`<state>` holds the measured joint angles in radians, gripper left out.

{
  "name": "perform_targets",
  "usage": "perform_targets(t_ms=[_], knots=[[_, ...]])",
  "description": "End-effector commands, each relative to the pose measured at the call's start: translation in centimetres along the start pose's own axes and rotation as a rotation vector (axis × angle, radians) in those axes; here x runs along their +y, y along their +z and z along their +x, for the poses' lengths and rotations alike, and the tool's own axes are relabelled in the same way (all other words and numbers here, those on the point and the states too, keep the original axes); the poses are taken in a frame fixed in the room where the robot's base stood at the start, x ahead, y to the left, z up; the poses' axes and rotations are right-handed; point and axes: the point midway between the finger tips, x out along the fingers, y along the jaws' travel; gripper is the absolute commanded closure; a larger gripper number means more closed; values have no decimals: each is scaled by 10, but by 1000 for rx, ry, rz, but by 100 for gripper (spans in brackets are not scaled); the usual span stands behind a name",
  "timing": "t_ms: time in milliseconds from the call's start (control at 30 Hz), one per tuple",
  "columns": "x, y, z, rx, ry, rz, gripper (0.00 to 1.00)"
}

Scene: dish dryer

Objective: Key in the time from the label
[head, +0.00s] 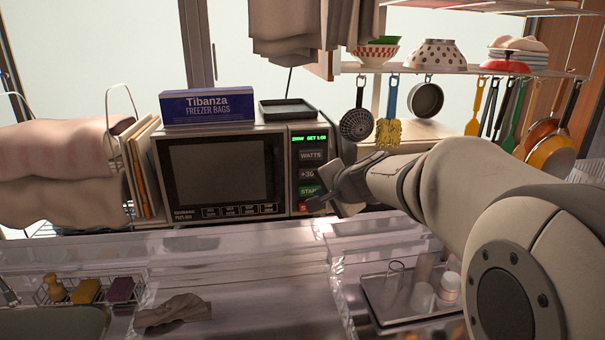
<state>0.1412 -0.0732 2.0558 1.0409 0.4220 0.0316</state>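A microwave (222,171) with a dark door window stands on the back of the counter. Its right-hand panel has a green-lit display (309,138), whose small text seems to read "SET 1:00", though the last digits are not sharp. Below it are the buttons WATTS (311,155), +30 (307,174) and a green START button (309,190). No readable time label shows.
A freezer bag box (208,107) and a black tray (287,109) lie on the microwave. Utensils hang from the shelf on the right. A tray with glasses (375,290) stands front right, a cloth (174,311) front left. The counter before the microwave is mostly clear.

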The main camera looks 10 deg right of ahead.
Motion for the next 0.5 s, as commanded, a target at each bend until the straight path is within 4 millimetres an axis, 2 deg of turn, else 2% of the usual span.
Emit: perform_targets(t_ms=[500], knots=[[-28,-29,53,0,1,-1,100]])
